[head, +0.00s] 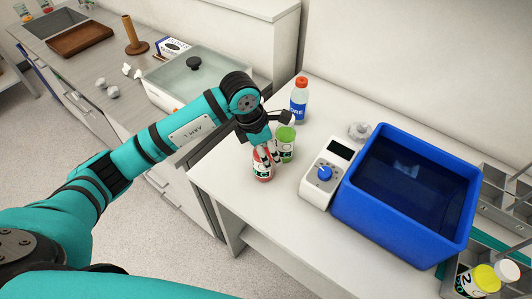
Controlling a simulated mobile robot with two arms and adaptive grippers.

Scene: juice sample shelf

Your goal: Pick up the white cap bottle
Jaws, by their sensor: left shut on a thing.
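My left gripper (268,152) reaches down over the near-left edge of the white bench. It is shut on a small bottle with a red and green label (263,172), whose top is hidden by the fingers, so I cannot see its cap. The bottle is upright; I cannot tell whether it still touches the bench. A green bottle (286,143) stands close behind and to the right of it, partly covered by the gripper. My right gripper is not in view.
A clear bottle with an orange cap and blue label (299,101) stands farther back. A white device with a blue knob (324,172) and a blue water tub (398,231) are to the right. Capped bottles (482,280) stand at the lower right. The front-left bench top is clear.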

